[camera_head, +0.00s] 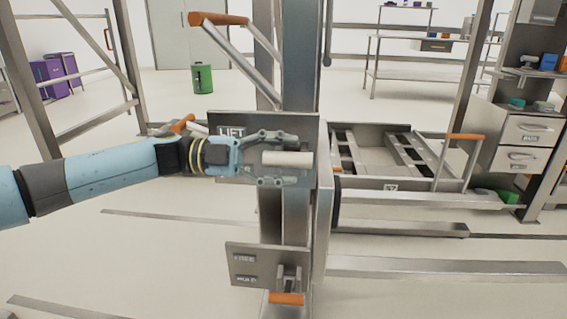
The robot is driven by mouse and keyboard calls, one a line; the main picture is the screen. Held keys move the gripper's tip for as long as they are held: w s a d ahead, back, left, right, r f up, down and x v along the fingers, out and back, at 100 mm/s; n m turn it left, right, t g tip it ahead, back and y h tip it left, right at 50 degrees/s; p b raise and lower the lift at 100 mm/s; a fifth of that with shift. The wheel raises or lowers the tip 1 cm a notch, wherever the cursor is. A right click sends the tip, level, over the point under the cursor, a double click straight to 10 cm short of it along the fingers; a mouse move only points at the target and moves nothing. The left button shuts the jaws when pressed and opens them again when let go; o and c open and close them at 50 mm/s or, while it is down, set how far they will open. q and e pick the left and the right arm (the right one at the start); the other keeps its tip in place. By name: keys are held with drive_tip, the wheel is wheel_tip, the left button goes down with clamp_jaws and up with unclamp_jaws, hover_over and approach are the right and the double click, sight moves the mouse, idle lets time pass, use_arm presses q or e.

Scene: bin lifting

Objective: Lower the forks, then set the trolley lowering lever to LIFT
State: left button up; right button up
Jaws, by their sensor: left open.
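My left gripper (303,158) reaches in from the left, in front of a grey metal plate (300,122) on the upright post. Its two fingers are apart, one above and one below a pale cylindrical bar (287,158); I cannot tell if they touch it. A LIFT label (231,131) shows on the plate, above the gripper; the plate's lower part is partly hidden by my gripper. An orange-tipped lever (183,123) sticks out left of the plate, behind my arm. I cannot tell which part is the forks. My right gripper is out of view.
A lower plate (244,274) with two labels, the upper reading FREE, has an orange-ended lever (286,298). A metal frame (368,181) with an orange handle stands right of the post. Metal rails (440,267) lie on the floor. A green bin (202,79) stands behind.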

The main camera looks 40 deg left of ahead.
use_arm(q)
drive_tip(key=shift+c, duration=0.2)
clamp_jaws()
